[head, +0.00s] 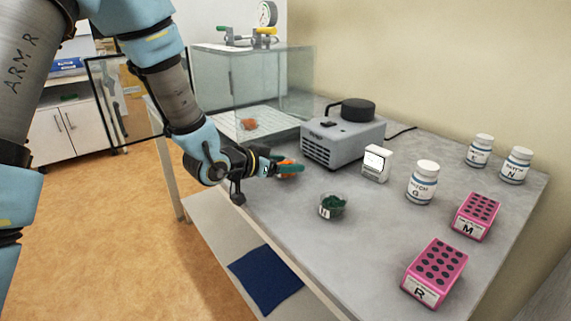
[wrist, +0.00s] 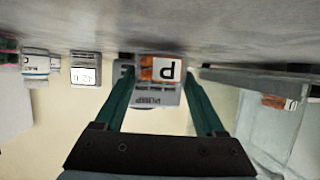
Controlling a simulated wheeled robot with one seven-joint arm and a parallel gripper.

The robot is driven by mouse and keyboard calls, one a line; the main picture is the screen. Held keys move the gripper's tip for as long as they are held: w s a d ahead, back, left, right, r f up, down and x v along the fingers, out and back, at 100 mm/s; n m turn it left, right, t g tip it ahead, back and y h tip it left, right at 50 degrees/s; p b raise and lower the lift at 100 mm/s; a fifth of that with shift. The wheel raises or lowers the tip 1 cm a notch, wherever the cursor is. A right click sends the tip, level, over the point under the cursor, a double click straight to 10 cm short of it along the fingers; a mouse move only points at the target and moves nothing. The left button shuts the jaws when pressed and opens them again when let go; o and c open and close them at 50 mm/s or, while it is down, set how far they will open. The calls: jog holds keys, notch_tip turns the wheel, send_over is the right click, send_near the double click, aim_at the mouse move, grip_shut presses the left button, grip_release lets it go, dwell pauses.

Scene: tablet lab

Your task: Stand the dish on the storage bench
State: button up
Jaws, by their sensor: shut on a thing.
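My gripper (head: 287,169) is over the grey table, its green fingers shut on a small clear dish with orange contents. In the wrist view, which is upside down, this dish (wrist: 166,69) sits between the two fingertips (wrist: 157,75) and bears a label with the letter P. I cannot tell if it touches the table. A second dish with orange contents (head: 249,124) is inside the glass chamber, and a third with dark green contents (head: 332,206) stands on the table. A white cabinet bench (head: 70,133) stands at the back left; I cannot tell if it is the storage bench.
The glass chamber (head: 222,85) has its door (head: 118,110) open. A grey device (head: 338,146), a small display unit (head: 376,163), several white bottles (head: 421,185) and pink racks (head: 436,270) stand on the table. A blue mat (head: 265,279) lies on the lower shelf. The floor at left is clear.

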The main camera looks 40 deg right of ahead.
jog(key=shift+f, duration=0.25)
jog(key=shift+f, duration=0.2)
jog(key=o, duration=1.4)
jog(key=shift+r, duration=0.1)
jog(key=shift+c, duration=0.2)
jog(key=shift+r, duration=0.2)
jog(key=shift+a, duration=0.4)
jog(key=b+v, duration=0.1)
jog(key=v, duration=1)
jog(key=shift+a+r+b, duration=0.1)
jog(key=shift+b, duration=0.25)
